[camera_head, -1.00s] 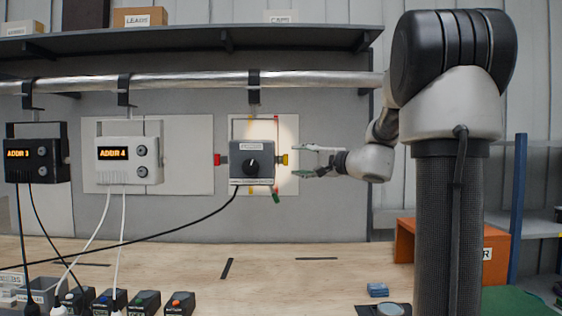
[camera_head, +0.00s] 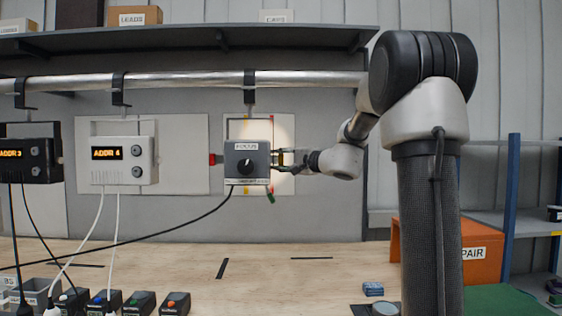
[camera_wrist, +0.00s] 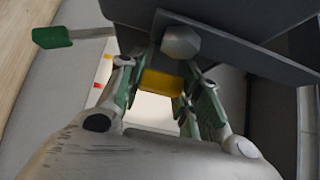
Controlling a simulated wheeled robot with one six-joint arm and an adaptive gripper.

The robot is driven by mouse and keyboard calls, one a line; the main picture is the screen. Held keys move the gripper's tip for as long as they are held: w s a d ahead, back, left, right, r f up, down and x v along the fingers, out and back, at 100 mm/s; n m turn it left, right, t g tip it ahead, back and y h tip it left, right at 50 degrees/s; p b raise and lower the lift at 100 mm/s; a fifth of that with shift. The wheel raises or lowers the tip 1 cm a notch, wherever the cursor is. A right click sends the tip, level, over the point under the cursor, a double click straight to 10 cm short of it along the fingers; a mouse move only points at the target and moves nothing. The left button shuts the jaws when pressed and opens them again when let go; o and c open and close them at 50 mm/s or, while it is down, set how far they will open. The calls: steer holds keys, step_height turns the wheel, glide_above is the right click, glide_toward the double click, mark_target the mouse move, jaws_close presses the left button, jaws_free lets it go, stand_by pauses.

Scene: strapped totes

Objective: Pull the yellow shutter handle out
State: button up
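The lamp unit labelled FOCUS (camera_head: 248,175) hangs from the rail, with a black knob on its front. Its yellow shutter handle (camera_head: 280,158) sticks out on the right side, mostly hidden by my gripper in the head view. My gripper (camera_head: 286,159) is at that right side, pointing left. In the wrist view the yellow handle (camera_wrist: 161,81) sits between the two green-padded fingers of my gripper (camera_wrist: 158,95). A narrow gap shows at the left finger; the right finger is close to the handle, and contact there is unclear.
A red handle (camera_head: 214,159) sticks out on the unit's left. A green-tipped handle (camera_head: 271,198) hangs below; it also shows in the wrist view (camera_wrist: 52,37). A lamp unit labelled ADDR 4 (camera_head: 124,172) hangs further left. The bench top (camera_head: 290,280) below is mostly clear.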

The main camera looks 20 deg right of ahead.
jaws_close()
steer(key=d, duration=0.1)
steer(key=s+d, duration=0.1)
steer(key=d, duration=0.1)
steer(key=shift+s+d, duration=0.15)
steer(key=o, duration=1)
jaws_free()
steer(key=shift+d, duration=0.15)
steer(key=v, duration=1.2)
steer(key=shift+s+f, duration=0.1)
